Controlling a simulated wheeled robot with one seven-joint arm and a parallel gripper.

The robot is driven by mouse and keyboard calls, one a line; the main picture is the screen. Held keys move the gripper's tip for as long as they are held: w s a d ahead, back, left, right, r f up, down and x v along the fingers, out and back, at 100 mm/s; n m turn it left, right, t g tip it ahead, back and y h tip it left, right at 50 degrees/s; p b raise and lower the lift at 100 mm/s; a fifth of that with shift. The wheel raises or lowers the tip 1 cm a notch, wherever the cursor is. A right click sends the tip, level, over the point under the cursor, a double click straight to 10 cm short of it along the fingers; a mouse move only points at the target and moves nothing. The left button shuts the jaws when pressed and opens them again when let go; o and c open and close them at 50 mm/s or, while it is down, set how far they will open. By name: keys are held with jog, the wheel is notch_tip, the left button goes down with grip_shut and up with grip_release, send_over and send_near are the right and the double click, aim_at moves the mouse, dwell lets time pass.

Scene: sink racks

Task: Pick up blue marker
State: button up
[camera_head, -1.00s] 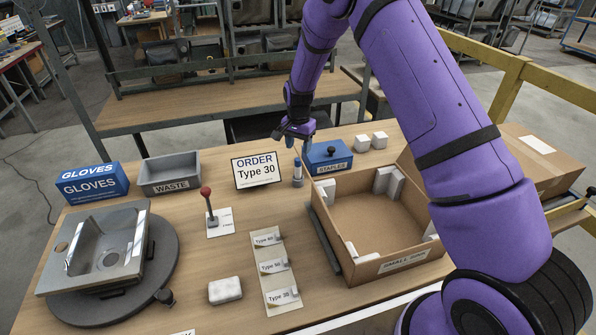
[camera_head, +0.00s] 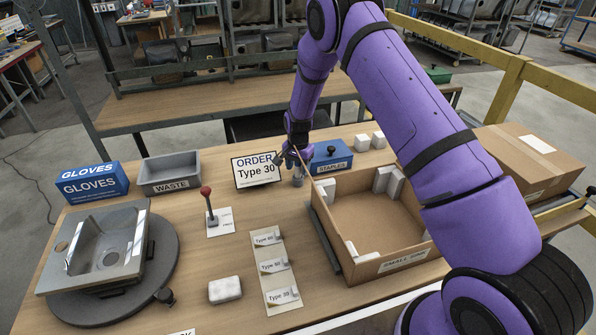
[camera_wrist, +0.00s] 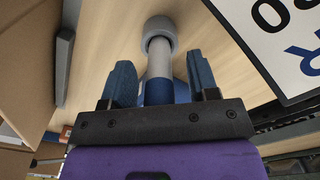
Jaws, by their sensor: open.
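The blue marker stands upright on the table next to the ORDER sign. In the head view only its grey base (camera_head: 298,181) shows clearly, and my gripper (camera_head: 297,160) hides its upper part. In the wrist view the marker (camera_wrist: 159,62) has a round grey base, a pale shaft and a blue section. My gripper (camera_wrist: 161,78) is open, with one dark blue finger on each side of the marker. The blue section lies between the fingers, close to the palm. Gaps show between the fingers and the marker.
The ORDER sign (camera_head: 257,171) stands just left of the marker. A blue STAPLES box (camera_head: 330,157) is close on the right. An open cardboard box (camera_head: 385,257) stands in front on the right.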

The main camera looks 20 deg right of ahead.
grip_shut()
jog(key=shift+r, duration=0.1)
